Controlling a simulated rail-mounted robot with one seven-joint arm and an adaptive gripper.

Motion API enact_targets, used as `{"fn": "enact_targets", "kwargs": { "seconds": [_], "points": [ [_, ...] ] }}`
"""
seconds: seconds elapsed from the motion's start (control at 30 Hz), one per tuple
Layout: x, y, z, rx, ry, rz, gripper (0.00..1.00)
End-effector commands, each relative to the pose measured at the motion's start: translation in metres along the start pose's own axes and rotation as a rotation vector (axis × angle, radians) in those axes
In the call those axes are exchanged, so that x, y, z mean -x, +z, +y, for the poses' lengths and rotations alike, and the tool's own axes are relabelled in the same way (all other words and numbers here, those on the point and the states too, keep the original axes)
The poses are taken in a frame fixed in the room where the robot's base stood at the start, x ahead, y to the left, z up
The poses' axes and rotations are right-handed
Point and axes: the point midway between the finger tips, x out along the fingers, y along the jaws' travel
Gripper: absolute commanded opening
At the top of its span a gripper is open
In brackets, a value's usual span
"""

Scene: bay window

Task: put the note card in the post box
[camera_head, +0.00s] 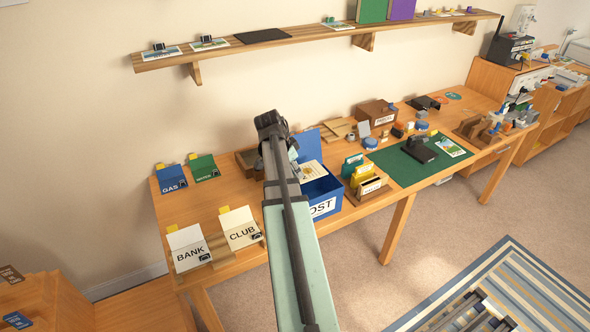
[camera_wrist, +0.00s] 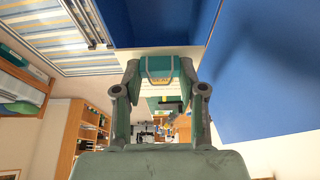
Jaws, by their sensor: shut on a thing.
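The blue post box (camera_head: 329,190) stands on the table with a white POST label on its front and its blue lid (camera_head: 308,143) raised at the back. My gripper (camera_head: 294,154) is over the box's opening, partly hidden by my own arm. A pale note card with a small coloured picture (camera_head: 313,171) shows at the opening. In the wrist view my gripper (camera_wrist: 160,70) is shut on the card, whose pale edge (camera_wrist: 121,60) shows beside the fingers. Blue box surfaces (camera_wrist: 262,75) lie close around it. How far the card is inside is unclear.
BANK (camera_head: 188,247) and CLUB (camera_head: 240,229) card holders stand left of the box, with GAS (camera_head: 171,180) and a green holder (camera_head: 203,167) behind. A letter rack (camera_head: 369,186) is close to the box's right. A green mat (camera_head: 405,166) lies farther right. A shelf (camera_head: 290,41) runs above.

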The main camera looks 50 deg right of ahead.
Motion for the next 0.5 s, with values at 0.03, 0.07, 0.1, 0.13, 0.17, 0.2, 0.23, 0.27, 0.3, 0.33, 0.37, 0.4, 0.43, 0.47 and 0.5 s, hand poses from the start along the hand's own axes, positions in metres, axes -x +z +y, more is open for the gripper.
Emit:
{"fn": "enact_targets", "kwargs": {
  "seconds": [0.03,0.07,0.1,0.13,0.17,0.2,0.23,0.27,0.3,0.33,0.37,0.4,0.43,0.47,0.5],
  "points": [
    [0.0,0.0,0.0,0.0,0.0,0.0,0.13],
    [0.0,0.0,0.0,0.0,0.0,0.0,0.13],
    [0.0,0.0,0.0,0.0,0.0,0.0,0.13],
    [0.0,0.0,0.0,0.0,0.0,0.0,0.13],
    [0.0,0.0,0.0,0.0,0.0,0.0,0.13],
    [0.0,0.0,0.0,0.0,0.0,0.0,0.13],
    [0.0,0.0,0.0,0.0,0.0,0.0,0.13],
    [0.0,0.0,0.0,0.0,0.0,0.0,0.13],
    [0.0,0.001,0.0,0.0,0.0,0.001,0.13],
    [-0.001,0.001,0.0,0.0,0.0,0.002,0.13],
    [-0.002,0.002,0.0,0.0,0.0,0.001,0.13],
    [-0.005,0.003,0.0,0.0,0.001,0.001,0.13],
    [-0.007,0.004,0.0,0.0,0.001,0.001,0.13],
    [-0.009,0.005,0.0,0.0,0.001,0.001,0.13],
    [-0.013,0.006,0.0,0.0,0.001,0.001,0.13]
  ]
}}
